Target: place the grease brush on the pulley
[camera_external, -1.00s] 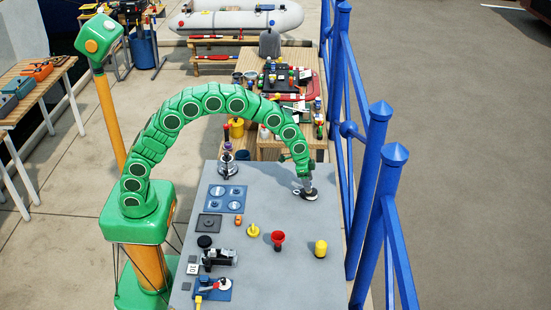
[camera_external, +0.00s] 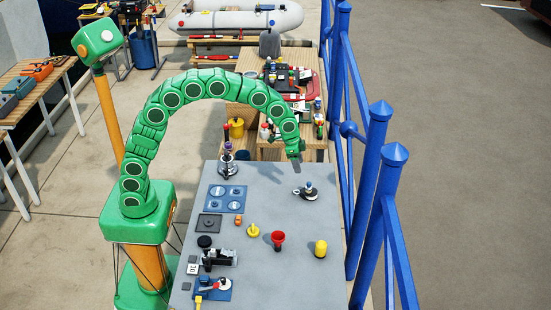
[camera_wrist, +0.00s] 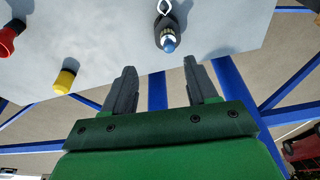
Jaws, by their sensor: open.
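The grease brush, seen as a small upright piece with a blue tip (camera_external: 309,186), stands on the dark and silver pulley (camera_external: 312,197) at the far right of the grey table. In the wrist view the blue tip (camera_wrist: 169,46) points towards me, and a metal ring (camera_wrist: 164,6) of the pulley shows behind it. The bristles are hidden. My gripper (camera_external: 296,166) is just above and behind the pulley, apart from the brush. In the wrist view my gripper (camera_wrist: 160,78) has its two fingers spread with nothing between them.
A yellow capped piece (camera_external: 320,249), a red funnel-like piece (camera_external: 278,240) and a yellow knob (camera_external: 253,230) stand nearer on the table (camera_external: 290,285). A metal winch-like piece (camera_external: 228,170) stands at the back left. A blue railing (camera_external: 375,180) runs along the right side.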

